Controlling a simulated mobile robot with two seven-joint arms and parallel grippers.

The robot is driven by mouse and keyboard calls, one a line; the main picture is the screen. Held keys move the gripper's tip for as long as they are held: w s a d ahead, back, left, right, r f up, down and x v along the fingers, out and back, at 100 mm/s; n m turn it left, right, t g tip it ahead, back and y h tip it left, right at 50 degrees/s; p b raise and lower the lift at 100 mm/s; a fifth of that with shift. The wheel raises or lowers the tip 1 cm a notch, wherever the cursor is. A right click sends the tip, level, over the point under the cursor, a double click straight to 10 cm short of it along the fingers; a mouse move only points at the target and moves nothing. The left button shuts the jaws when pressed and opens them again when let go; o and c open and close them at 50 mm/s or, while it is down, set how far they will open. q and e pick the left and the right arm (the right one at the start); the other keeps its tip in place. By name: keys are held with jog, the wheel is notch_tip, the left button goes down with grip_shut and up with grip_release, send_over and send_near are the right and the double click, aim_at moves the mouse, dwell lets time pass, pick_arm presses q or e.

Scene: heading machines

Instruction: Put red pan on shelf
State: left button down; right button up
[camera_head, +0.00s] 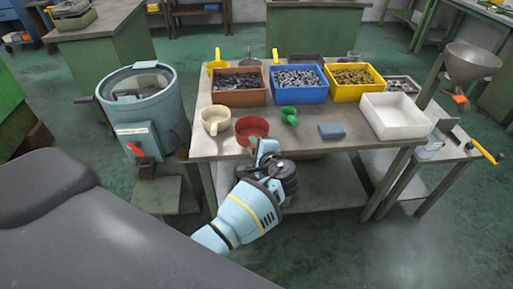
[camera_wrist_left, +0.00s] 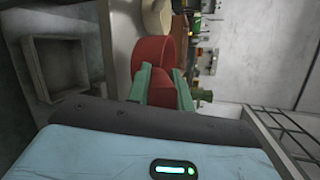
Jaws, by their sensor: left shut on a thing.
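The red pan (camera_head: 252,126) is at the front edge of the metal table, right of a cream pan (camera_head: 214,118). My left gripper (camera_head: 264,150) reaches it from the front and is shut on it. In the left wrist view the green fingers (camera_wrist_left: 163,88) are on either side of a part of the red pan (camera_wrist_left: 152,55). I cannot tell whether the pan still touches the table top. A lower shelf (camera_head: 318,188) runs under the table, partly hidden by my arm. My right gripper does not show.
On the table (camera_head: 300,143) are a brown bin (camera_head: 240,97), a blue bin (camera_head: 299,94), a yellow bin (camera_head: 353,93), an empty white bin (camera_head: 395,113), a green scoop (camera_head: 289,115) and a blue block (camera_head: 332,131). A blue drum machine (camera_head: 150,115) stands close at left.

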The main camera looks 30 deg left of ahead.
pick_arm(q)
jog(key=shift+s, duration=0.2)
